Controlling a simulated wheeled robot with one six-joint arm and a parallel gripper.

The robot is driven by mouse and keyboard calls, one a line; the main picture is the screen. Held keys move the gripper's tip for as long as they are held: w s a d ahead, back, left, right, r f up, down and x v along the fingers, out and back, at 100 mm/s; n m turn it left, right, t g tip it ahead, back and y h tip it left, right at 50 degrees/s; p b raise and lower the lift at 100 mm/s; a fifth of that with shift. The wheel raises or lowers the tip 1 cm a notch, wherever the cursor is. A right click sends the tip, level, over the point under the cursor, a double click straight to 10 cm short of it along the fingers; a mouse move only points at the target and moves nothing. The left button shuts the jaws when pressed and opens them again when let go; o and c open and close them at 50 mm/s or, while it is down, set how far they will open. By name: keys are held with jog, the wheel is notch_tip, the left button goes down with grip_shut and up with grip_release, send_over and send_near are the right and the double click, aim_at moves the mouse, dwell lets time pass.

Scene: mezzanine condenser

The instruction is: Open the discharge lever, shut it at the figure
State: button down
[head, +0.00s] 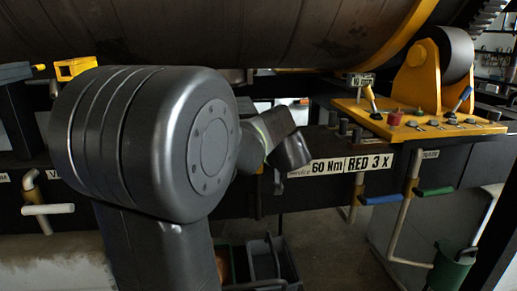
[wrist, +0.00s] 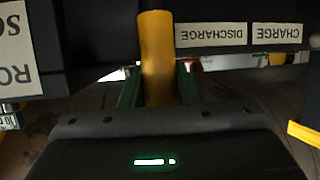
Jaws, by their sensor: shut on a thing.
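In the wrist view my gripper (wrist: 160,88) has its two green fingers on either side of a yellow lever (wrist: 157,45) and is shut on it. The lever stands beside a plate reading DISCHARGE (wrist: 211,34), which appears upside down; a CHARGE plate (wrist: 277,34) is to its right. The lever's far end is hidden by my gripper body. In the head view my arm covers the left middle, and neither my fingers nor the held lever can be made out.
A yellow control panel (head: 440,127) with small levers and knobs is at the right in the head view. A sign reads 60 Nm, RED 3 x (head: 368,163). Pipes with blue (head: 381,199) and green (head: 434,191) handles hang below. A large drum (head: 220,30) spans the top.

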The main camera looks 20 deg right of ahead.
jog(key=shift+w, duration=0.25)
jog(key=shift+r, duration=0.1)
jog(key=c, duration=1.1)
grip_release()
jog(key=shift+w+d, duration=0.1)
jog(key=shift+w, duration=0.05)
jog(key=b+v, duration=0.2)
jog(key=v, duration=1.2)
jog(key=shift+b, duration=0.35)
jog(key=shift+w, duration=0.1)
